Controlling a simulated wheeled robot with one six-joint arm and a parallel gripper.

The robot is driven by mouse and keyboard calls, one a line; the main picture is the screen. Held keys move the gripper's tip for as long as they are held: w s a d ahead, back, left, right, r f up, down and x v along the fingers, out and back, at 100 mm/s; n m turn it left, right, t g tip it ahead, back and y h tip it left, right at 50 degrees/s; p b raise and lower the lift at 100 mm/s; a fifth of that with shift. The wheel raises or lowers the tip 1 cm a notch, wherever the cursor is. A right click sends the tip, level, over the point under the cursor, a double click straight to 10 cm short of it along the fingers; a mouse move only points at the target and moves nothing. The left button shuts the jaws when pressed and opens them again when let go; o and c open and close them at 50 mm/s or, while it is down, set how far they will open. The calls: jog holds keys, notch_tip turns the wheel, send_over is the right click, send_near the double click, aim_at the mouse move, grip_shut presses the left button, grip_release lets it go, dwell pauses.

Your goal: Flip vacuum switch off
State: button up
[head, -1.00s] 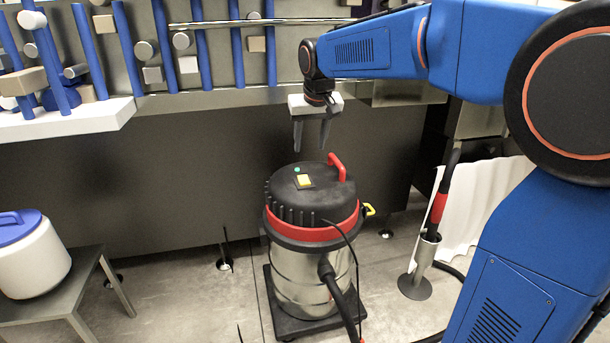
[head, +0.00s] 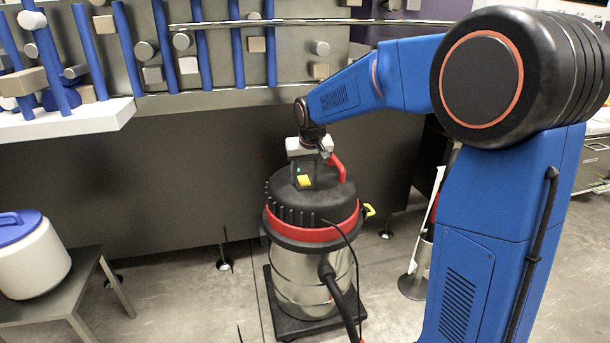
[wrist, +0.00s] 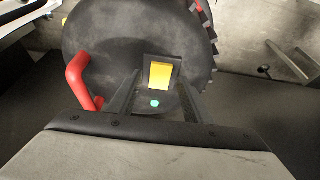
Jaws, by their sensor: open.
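The vacuum (head: 312,262) is a steel drum with a red band and a black lid, standing on a dark base. On its lid is a yellow switch (head: 304,181), also in the wrist view (wrist: 160,75), set in a dark plate. A small green light (wrist: 155,103) glows beside the switch. My gripper (head: 306,172) is open and points down over the lid. In the wrist view its fingers (wrist: 157,98) stand on either side of the green light, near the switch plate. I cannot tell whether the fingertips touch the lid.
A red handle (head: 338,167) rises from the lid beside my gripper; it also shows in the wrist view (wrist: 82,82). A black hose (head: 340,300) leaves the drum's front. A white container with a blue lid (head: 32,253) stands on a low table at left.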

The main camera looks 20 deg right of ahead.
jog(key=shift+f, duration=0.1)
jog(key=c, duration=1.1)
jog(key=shift+o, duration=0.2)
jog(key=shift+w+g, duration=0.25)
jog(key=shift+g, duration=0.45)
jog(key=shift+w+g, duration=0.25)
jog(key=shift+g, duration=0.45)
jog(key=o, duration=1.1)
jog(key=shift+c, duration=0.2)
